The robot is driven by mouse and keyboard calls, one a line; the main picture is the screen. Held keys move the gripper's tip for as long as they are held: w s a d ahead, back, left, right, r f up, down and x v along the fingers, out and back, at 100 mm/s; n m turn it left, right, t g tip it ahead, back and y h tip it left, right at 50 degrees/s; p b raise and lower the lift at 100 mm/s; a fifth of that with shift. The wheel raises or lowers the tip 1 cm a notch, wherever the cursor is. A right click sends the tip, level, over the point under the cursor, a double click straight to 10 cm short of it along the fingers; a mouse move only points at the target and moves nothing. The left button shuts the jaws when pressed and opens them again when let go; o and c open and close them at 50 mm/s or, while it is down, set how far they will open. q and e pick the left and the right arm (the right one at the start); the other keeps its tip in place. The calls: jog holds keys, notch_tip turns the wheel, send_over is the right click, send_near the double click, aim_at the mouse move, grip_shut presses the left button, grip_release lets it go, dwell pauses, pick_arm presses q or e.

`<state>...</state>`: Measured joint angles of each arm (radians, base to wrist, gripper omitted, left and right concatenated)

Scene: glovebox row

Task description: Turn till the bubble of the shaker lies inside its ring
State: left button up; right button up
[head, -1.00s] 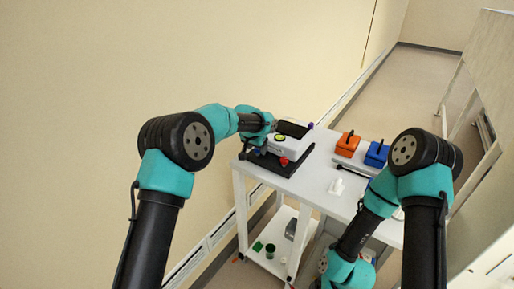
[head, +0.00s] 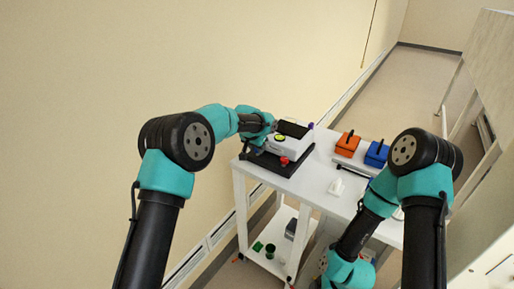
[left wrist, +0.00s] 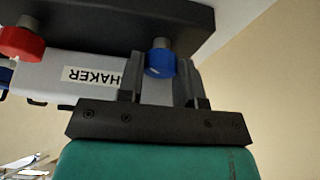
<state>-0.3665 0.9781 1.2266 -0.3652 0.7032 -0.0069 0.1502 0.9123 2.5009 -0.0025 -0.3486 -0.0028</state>
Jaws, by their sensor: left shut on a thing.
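The white shaker (head: 290,146) sits on a black base (head: 275,165) at the left end of the table, with a dark pad on top. Its yellow-green round bubble level (head: 281,138) shows in the head view, too small to tell where the bubble lies in its ring. In the left wrist view the labelled shaker (left wrist: 95,76) appears upside down, with a red knob (left wrist: 20,42) and a blue knob (left wrist: 160,62). My left gripper (left wrist: 159,74) is shut on the blue knob, one finger on each side. My right gripper is not visible.
An orange box (head: 347,144) and a blue box (head: 376,153) stand to the right on the white table (head: 315,180). A small white object (head: 336,188) stands nearer the front. A lower shelf holds a dark green cup (head: 269,250).

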pick_arm(q)
jog(key=shift+n, duration=0.4)
jog(key=shift+d+n+t+y, duration=0.15)
jog(key=shift+n+y, duration=0.4)
jog(key=shift+n, duration=0.8)
jog(key=shift+n+t+y, duration=0.15)
jog(key=shift+n+y, duration=0.4)
jog(key=shift+n, duration=0.8)
jog(key=o, duration=0.9)
jog(key=shift+o, duration=0.2)
